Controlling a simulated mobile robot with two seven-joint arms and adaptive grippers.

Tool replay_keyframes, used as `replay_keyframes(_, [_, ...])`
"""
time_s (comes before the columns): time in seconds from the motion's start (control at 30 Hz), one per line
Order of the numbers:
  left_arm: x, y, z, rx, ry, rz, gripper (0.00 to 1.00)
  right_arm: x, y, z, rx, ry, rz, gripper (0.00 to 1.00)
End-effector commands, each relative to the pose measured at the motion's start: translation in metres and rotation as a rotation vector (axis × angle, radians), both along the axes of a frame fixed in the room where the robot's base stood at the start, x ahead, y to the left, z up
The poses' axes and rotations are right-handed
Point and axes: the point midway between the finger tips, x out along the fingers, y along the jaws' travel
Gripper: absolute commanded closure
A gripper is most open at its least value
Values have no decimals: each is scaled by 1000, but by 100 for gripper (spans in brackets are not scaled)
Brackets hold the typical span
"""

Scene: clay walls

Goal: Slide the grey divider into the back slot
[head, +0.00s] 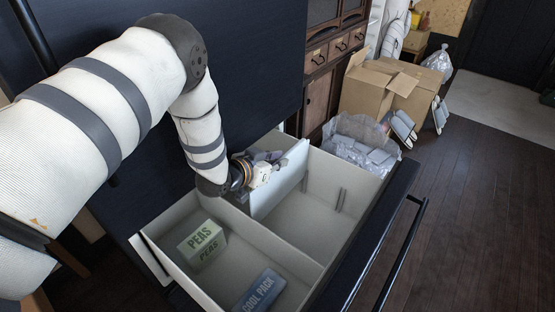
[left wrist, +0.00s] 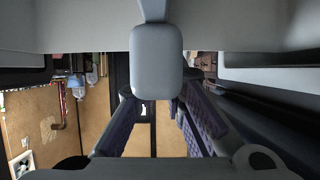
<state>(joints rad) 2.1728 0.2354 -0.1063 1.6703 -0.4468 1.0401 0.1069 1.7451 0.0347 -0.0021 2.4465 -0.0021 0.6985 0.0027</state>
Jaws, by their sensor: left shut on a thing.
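The grey divider (head: 283,183) is a thin pale panel standing roughly upright in the drawer's larger compartment, near its back side. My left gripper (head: 264,171) is shut on its upper edge. The panel's lower edge reaches down into the compartment; whether it sits in a slot I cannot tell. A pair of slot ribs (head: 340,199) shows on the drawer's far side wall, forward of the divider. The back slot cannot be made out. In the left wrist view the dark padded fingers (left wrist: 160,118) show close up. My right gripper is out of view.
The open drawer (head: 297,255) has a fixed partition across it. A green PEAS box (head: 203,243) and a blue COOL PACK (head: 260,291) lie in the smaller compartment. The dark drawer front with handle (head: 400,252) borders the right. Cardboard boxes (head: 372,90) stand beyond.

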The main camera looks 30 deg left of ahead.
Motion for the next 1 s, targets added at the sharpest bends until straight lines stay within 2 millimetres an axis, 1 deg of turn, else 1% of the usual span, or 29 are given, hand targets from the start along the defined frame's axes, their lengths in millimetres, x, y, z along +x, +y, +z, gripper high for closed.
replay_keyframes(1.0, [0,0,-27,0,0,0,100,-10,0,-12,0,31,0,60])
